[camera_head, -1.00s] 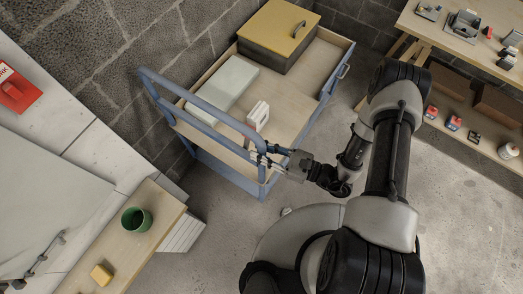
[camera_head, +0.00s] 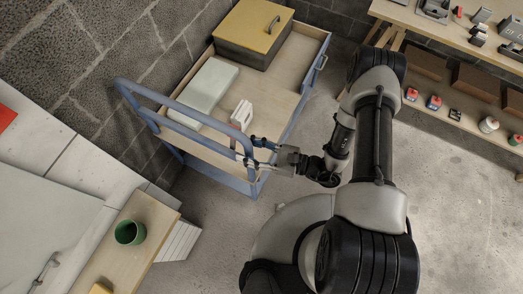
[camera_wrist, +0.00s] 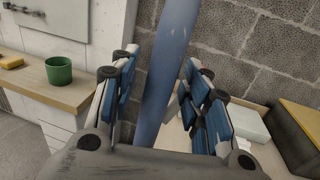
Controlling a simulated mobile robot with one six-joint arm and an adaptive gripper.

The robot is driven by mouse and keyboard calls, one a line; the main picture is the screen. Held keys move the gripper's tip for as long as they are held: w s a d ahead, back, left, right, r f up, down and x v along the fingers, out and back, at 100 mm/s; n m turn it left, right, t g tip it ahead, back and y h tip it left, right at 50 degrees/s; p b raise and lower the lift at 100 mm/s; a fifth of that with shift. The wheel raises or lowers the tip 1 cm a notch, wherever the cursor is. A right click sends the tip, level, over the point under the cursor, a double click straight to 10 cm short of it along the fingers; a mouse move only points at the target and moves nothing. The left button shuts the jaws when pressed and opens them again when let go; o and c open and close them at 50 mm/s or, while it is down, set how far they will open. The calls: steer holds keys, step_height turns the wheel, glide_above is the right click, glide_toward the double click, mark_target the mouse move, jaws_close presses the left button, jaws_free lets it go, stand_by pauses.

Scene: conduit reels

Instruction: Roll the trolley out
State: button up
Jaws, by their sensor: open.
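The trolley (camera_head: 272,92) is blue-framed with wooden decks and stands along the grey block wall. Its blue push handle (camera_head: 177,107) rises at the near left end. My gripper (camera_head: 254,152) is at the right upright of that handle. In the wrist view my gripper (camera_wrist: 160,74) is open, with the blue handle post (camera_wrist: 166,82) running between its two fingers. Gaps show on both sides, and I cannot tell whether either finger touches it. The trolley's top carries a yellow-lidded grey box (camera_head: 254,30), a pale flat case (camera_head: 203,86) and a small white item (camera_head: 241,114).
A wooden ledge (camera_head: 106,262) with a green cup (camera_head: 130,232) is at the lower left. A workbench (camera_head: 408,10) with a lower shelf of small items stands at the upper right. The block wall lies behind the trolley. Open concrete floor (camera_head: 455,215) is at the right.

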steer(key=shift+d, duration=0.1)
steer(key=s+d, duration=0.2)
steer(key=d, duration=0.9)
steer(key=shift+s+d, duration=0.2)
steer(key=shift+d, duration=0.1)
